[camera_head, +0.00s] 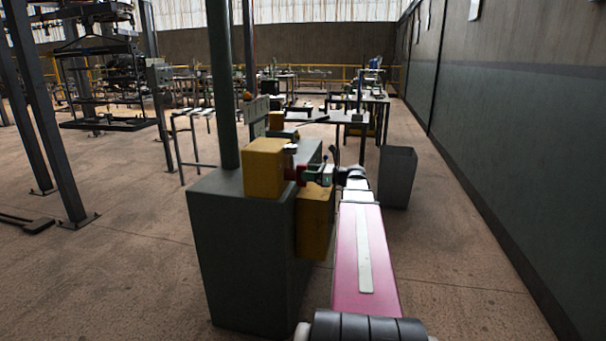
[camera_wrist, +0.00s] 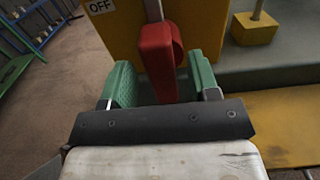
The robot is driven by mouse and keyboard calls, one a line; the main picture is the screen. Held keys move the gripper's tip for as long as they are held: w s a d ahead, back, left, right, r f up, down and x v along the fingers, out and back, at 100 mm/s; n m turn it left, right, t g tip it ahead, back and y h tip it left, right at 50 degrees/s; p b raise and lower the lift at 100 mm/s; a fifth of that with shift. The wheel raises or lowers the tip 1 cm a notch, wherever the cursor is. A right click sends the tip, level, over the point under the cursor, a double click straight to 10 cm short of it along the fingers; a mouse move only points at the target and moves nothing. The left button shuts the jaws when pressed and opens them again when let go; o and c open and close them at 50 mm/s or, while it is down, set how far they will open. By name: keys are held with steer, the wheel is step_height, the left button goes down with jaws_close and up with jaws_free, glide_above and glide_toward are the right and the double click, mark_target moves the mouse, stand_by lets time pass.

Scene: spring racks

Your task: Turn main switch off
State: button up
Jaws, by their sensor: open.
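The main switch has a red handle (camera_wrist: 158,62) on a yellow box (camera_wrist: 122,38) with a white "OFF" label (camera_wrist: 100,5) at the top left of the wrist view. In the head view the yellow box (camera_head: 264,168) sits on a dark green cabinet (camera_head: 240,255), with the red handle (camera_head: 297,174) on its right side. My gripper (camera_wrist: 164,82) has green fingers and is open. The handle stands between the two fingers, with little room on either side; I cannot tell if either touches it. The gripper (camera_head: 322,174) also shows in the head view.
A second yellow box (camera_head: 315,222) is fixed on the cabinet's side below the handle. A grey bin (camera_head: 397,177) stands to the right, behind my arm. A green post (camera_head: 222,90) rises at the cabinet. The floor toward the right wall (camera_head: 520,150) is clear.

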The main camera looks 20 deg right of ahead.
mark_target(296, 171)
steer(key=shift+x, duration=1.15)
jaws_close()
